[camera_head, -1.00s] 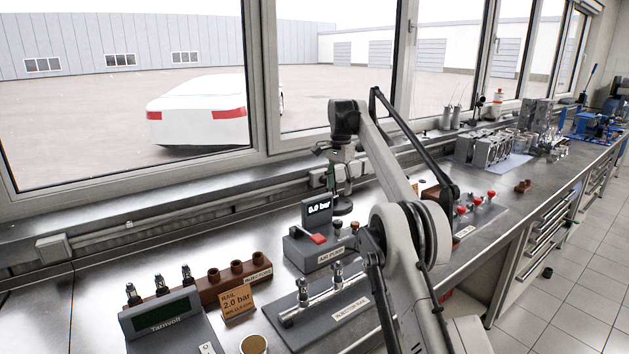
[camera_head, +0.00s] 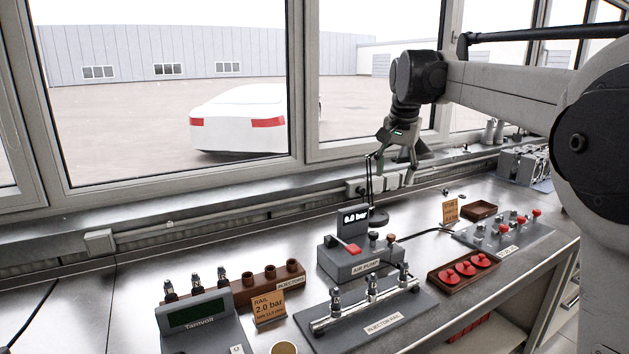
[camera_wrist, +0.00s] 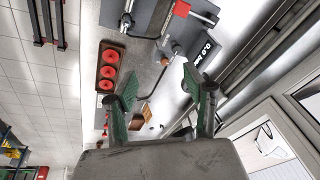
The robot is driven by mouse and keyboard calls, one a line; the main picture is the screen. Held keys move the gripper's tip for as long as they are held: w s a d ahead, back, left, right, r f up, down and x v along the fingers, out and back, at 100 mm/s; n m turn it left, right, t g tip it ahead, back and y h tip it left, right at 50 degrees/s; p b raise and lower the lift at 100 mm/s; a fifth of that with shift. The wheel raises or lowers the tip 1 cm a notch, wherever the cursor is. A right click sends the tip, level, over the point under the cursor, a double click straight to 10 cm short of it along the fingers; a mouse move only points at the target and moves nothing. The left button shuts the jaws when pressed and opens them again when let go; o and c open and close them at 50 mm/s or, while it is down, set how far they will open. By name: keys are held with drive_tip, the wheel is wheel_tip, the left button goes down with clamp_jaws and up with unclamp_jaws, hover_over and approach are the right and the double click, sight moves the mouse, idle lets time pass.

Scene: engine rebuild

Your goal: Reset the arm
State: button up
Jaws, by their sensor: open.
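My gripper (camera_head: 392,176) hangs from my raised arm, pointing down over the back of the bench in front of the window. In the wrist view its two green fingers (camera_wrist: 157,74) stand wide apart with nothing between them. In the head view the gripper is above and to the right of the air pump (camera_head: 362,262), whose display reads 0.0 bar. The gripper seems clear of the bench things, though its fingertips overlap the wall rail in the picture.
The injector rail (camera_head: 370,315) and brown injector rack (camera_head: 250,287) are at the front. A brown tray (camera_head: 462,278) holds red round parts. Right of it stands a plate with red knobs (camera_head: 505,238). An orange card (camera_head: 450,211) stands behind.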

drive_tip(key=s+n+t, duration=0.1)
drive_tip(key=s+n, duration=0.1)
drive_tip(key=s, duration=1)
drive_tip(key=s+f+n+t, duration=0.1)
drive_tip(key=s+f, duration=0.5)
drive_tip(key=s, duration=0.3)
drive_tip(key=s+f+n+t, duration=0.1)
drive_tip(key=s+f, duration=0.5)
drive_tip(key=s, duration=0.4)
drive_tip(key=s+f+n+t+b, duration=0.1)
drive_tip(key=s+f+n, duration=0.1)
drive_tip(key=s+f, duration=0.4)
drive_tip(key=s, duration=0.3)
drive_tip(key=shift+s+f, duration=0.2)
drive_tip(key=shift+f, duration=0.1)
